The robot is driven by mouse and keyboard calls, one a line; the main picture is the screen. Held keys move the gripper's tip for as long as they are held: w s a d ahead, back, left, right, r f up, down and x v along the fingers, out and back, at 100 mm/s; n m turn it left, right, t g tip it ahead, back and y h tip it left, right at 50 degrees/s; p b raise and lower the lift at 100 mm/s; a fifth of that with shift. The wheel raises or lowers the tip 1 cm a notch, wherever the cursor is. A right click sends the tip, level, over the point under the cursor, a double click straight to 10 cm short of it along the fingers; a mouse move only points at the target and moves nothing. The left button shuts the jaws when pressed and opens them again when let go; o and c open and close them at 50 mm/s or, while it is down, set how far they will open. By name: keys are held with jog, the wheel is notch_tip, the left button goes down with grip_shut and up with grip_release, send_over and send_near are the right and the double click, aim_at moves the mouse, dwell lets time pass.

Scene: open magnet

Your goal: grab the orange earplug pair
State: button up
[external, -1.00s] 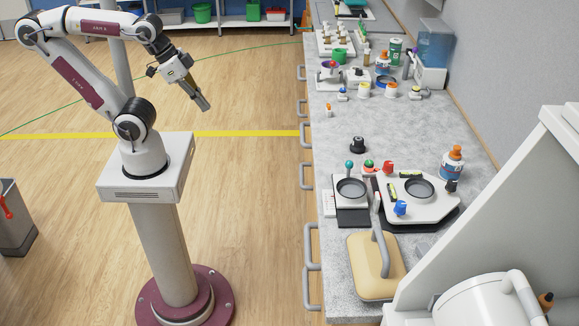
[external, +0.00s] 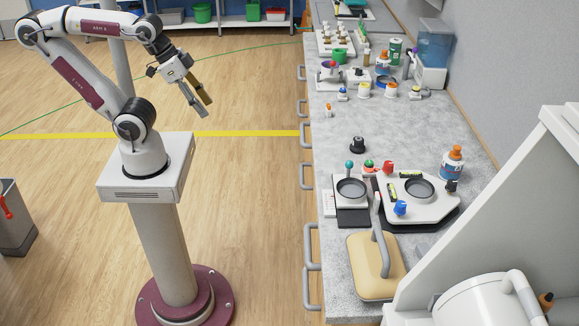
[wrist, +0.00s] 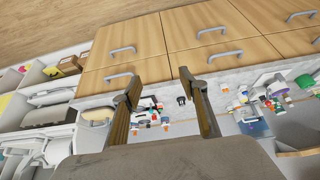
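The small orange earplug pair (external: 328,109) appears to lie on the grey speckled counter, near its left edge, below the cluster of small bottles and devices. It is too small for me to see its details. My gripper (external: 201,102) is in the air over the wooden floor, well left of the counter and apart from it. In the wrist view, my gripper (wrist: 157,86) has its two fingers spread wide with nothing between them, so it is open and empty. In that view I cannot surely pick out the earplugs among the small counter items.
The counter (external: 410,138) has a clear stretch around its middle. A black knob-like item (external: 358,146) stands below the earplugs. A white device with round dishes (external: 425,205) and an orange-capped bottle (external: 452,163) are nearer. Drawer handles (external: 306,177) stick out along the counter's left side.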

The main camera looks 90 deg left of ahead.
jog(key=shift+w, duration=0.1)
jog(key=w+a+f+n+t+y, duration=0.1)
jog(key=w+a+f+t+y, duration=0.1)
jog(key=w+a, duration=0.75)
jog(key=w+a+f+t+y, duration=0.15)
jog(key=w+a, duration=0.35)
jog(key=w, duration=0.9)
jog(key=t+h, duration=0.1)
jog(key=t, duration=0.3)
send_near(328, 110)
jog(key=w+a+f, duration=0.1)
jog(key=w+a, duration=0.1)
jog(key=shift+a+f+n, duration=0.1)
jog(key=shift+f+n, duration=0.3)
jog(key=shift+w+f, duration=0.1)
jog(key=shift+h+x, duration=0.25)
jog(key=shift+x, duration=0.9)
